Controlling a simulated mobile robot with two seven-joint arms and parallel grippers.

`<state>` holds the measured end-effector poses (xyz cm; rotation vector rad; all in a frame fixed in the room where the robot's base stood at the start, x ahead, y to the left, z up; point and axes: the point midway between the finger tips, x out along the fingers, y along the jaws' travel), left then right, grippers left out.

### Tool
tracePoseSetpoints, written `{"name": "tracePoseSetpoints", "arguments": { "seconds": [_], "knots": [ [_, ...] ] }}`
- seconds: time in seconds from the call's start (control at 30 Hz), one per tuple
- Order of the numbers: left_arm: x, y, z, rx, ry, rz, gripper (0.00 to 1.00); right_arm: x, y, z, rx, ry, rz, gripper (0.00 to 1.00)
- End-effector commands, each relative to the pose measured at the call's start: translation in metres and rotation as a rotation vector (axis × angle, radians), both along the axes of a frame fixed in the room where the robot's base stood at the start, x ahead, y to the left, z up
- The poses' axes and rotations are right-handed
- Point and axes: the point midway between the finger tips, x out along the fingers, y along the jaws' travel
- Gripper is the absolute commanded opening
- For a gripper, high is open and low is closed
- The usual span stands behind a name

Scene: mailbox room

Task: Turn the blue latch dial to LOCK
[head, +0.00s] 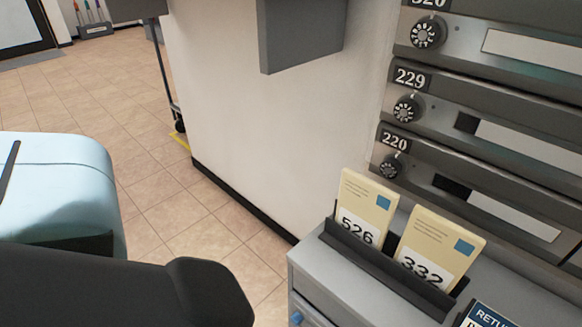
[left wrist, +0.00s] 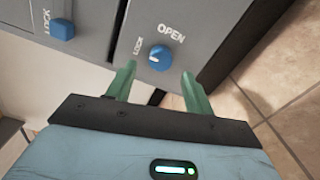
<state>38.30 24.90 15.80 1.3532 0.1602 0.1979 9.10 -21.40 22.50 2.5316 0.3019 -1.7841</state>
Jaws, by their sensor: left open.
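In the left wrist view, a round blue dial (left wrist: 160,58) sits on a grey cabinet face, with OPEN printed above it and LOCK to its left. A small pale mark shows on the dial; which label it points at is hard to tell. My left gripper (left wrist: 158,71) is open, its green fingers apart on either side just below the dial, with nothing between them. In the head view a blue dial (head: 297,317) shows at the lower edge on the grey cabinet (head: 301,274). My right gripper is not in view.
A second blue knob (left wrist: 62,31) beside another LOCK label is left of a dark gap in the wrist view. In the head view, cards 526 (head: 366,205) and 332 (head: 438,249) stand in a black holder. Numbered mailboxes (head: 470,115) line the right wall. Tiled floor (head: 110,105) is open at left.

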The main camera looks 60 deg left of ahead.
Motion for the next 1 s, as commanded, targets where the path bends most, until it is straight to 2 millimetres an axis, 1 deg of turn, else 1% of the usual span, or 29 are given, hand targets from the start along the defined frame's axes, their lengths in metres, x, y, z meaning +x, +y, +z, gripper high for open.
{"name": "tracePoseSetpoints", "arguments": {
  "seconds": [0.03, 0.1, 0.2, 0.33, 0.47, 1.0],
  "knots": [
    [-0.010, -0.002, 0.000, -0.001, 0.003, 0.000, 0.52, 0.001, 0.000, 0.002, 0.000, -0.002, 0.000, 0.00],
    [-0.020, -0.005, 0.000, -0.001, 0.003, 0.000, 0.52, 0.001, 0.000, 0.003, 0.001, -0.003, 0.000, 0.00],
    [-0.032, -0.008, 0.000, 0.000, 0.001, 0.001, 0.52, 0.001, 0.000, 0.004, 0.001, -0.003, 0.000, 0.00],
    [-0.042, -0.010, 0.000, 0.000, 0.000, 0.001, 0.52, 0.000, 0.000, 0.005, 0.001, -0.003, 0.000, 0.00],
    [-0.044, -0.011, 0.000, 0.000, -0.001, 0.000, 0.52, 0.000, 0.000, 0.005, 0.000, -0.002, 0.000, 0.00],
    [-0.044, -0.011, 0.000, -0.001, -0.001, 0.001, 0.52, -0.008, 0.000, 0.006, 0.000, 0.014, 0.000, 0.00]
  ]
}}
